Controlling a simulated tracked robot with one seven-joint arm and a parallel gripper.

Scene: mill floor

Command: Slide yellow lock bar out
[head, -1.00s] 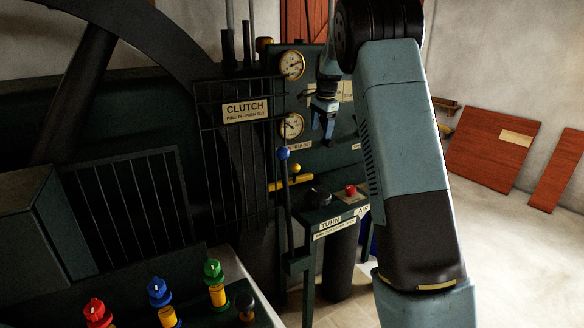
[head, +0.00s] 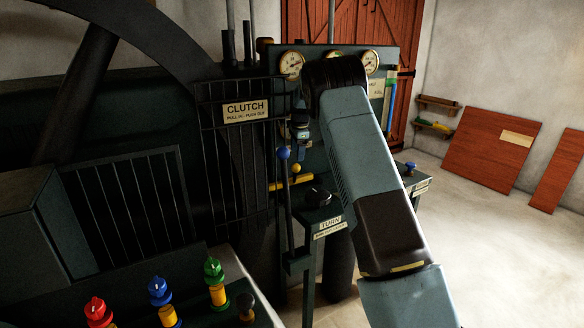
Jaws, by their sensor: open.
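The yellow lock bar (head: 291,183) lies near level on the dark panel, just right of the clutch lever, in the head view. A small yellow knob (head: 296,169) stands on it. My gripper (head: 301,143) is small and partly in shadow, pointing down above the bar and its knob. It is open and appears apart from the bar. The bar's right end is close to my arm.
A black turn knob (head: 318,197) sits on a ledge below right. Gauges (head: 292,65) top the panel. A barred clutch guard (head: 235,140) is at left.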

